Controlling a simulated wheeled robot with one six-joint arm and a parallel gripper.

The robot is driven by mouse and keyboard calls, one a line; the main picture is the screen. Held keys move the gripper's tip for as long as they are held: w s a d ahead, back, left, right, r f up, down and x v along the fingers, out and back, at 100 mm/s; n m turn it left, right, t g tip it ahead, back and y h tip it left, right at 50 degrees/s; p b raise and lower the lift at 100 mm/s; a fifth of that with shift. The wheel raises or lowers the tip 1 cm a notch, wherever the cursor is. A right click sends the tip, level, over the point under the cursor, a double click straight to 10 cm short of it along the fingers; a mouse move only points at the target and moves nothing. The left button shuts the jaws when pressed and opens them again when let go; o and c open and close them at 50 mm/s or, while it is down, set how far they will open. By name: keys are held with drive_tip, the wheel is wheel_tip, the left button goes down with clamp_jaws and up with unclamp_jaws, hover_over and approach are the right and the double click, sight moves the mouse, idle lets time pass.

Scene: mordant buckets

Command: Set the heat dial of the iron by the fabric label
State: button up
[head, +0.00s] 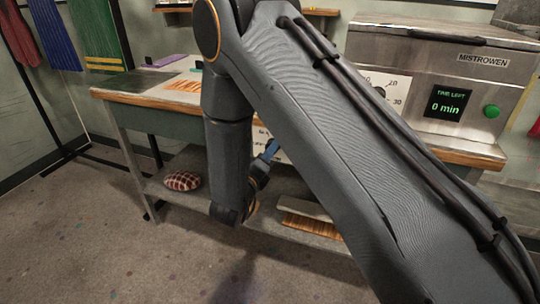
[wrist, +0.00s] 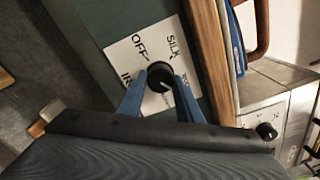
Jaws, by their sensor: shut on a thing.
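The heat dial is a round black knob (wrist: 159,71) on a white plate (wrist: 122,52) with OFF, SILK and other, partly covered words around it. The plate is fixed to the green side of the bench, beside its wooden edge. My gripper (wrist: 160,84) has its blue fingers on both sides of the knob and is shut on it. A light mark shows on the knob, towards the lower right in the wrist view. In the head view my arm hides the knob, and only a blue finger (head: 268,150) shows. I see no fabric label that I can read.
A metal machine (head: 448,62) marked MISTROWEN, showing 0 min, stands on the bench at right. Its own black knob (wrist: 266,131) shows in the wrist view. A brown curved handle (wrist: 263,30) is near the bench edge. A checked cushion (head: 182,181) and brush (head: 311,226) lie on the lower shelf.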

drive_tip(key=shift+f+m+b, duration=0.1)
drive_tip(key=shift+m+b, duration=3.05)
drive_tip(key=shift+m, duration=1.45)
drive_tip(key=o, duration=1)
drive_tip(key=shift+o, duration=0.2)
drive_tip(key=shift+a, duration=0.1)
